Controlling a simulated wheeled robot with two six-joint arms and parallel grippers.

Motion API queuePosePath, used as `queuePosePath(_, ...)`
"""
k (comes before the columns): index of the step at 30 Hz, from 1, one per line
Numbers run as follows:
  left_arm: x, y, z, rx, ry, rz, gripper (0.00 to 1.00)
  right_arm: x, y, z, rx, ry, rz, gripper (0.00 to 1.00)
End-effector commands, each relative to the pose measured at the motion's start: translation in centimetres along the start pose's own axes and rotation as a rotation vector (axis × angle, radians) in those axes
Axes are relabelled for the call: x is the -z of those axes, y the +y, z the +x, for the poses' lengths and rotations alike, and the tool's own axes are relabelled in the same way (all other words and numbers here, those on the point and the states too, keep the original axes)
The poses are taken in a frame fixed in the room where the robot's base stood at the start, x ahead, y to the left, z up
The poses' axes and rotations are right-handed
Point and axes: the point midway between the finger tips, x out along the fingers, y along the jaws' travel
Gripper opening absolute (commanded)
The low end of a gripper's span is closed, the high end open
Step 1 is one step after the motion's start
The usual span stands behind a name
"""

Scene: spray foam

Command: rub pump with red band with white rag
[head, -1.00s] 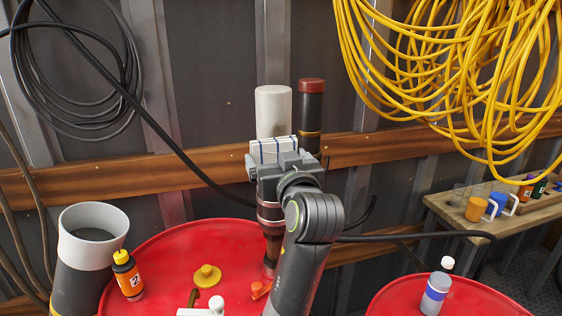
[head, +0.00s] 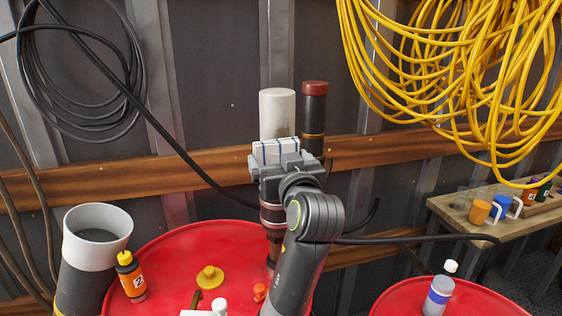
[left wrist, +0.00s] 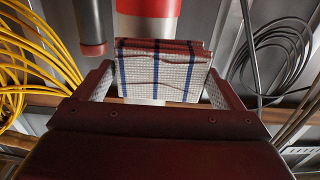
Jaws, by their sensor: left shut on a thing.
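The white pump (head: 277,105) stands upright against the back wall. Its red band shows in the left wrist view (left wrist: 148,27), which appears upside down; in the head view the band is hidden behind my gripper and the rag. The white rag (head: 276,151) with blue stripes is folded into a pad, and it shows in the left wrist view (left wrist: 160,70). My left gripper (head: 284,166) is shut on the rag and holds it in front of the pump. I cannot tell whether the rag touches the pump. My right gripper is not in view.
A dark cylinder with a red cap (head: 314,110) stands just right of the pump. A red drum top (head: 180,250) holds an orange bottle (head: 132,278) and a yellow piece (head: 210,276). Yellow hose (head: 450,80) hangs upper right; black cable (head: 85,80) hangs upper left.

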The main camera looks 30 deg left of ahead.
Motion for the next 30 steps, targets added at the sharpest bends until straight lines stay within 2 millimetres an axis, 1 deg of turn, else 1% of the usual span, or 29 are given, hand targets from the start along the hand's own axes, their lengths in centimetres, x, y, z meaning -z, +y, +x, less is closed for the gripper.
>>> queuePosePath(7,0.0,0.0,0.5,-0.001,0.0,0.002,0.72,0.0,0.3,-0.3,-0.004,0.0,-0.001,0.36)
queuePosePath(24,0.0,0.0,1.5,-0.001,-0.001,0.0,0.72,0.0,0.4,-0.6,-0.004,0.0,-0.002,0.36)
queuePosePath(26,-0.1,0.2,1.5,-0.001,-0.002,0.0,0.72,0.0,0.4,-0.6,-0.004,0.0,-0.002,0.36)
queuePosePath(30,-0.1,1.4,1.4,-0.002,-0.002,-0.001,0.72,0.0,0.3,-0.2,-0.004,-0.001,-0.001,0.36)
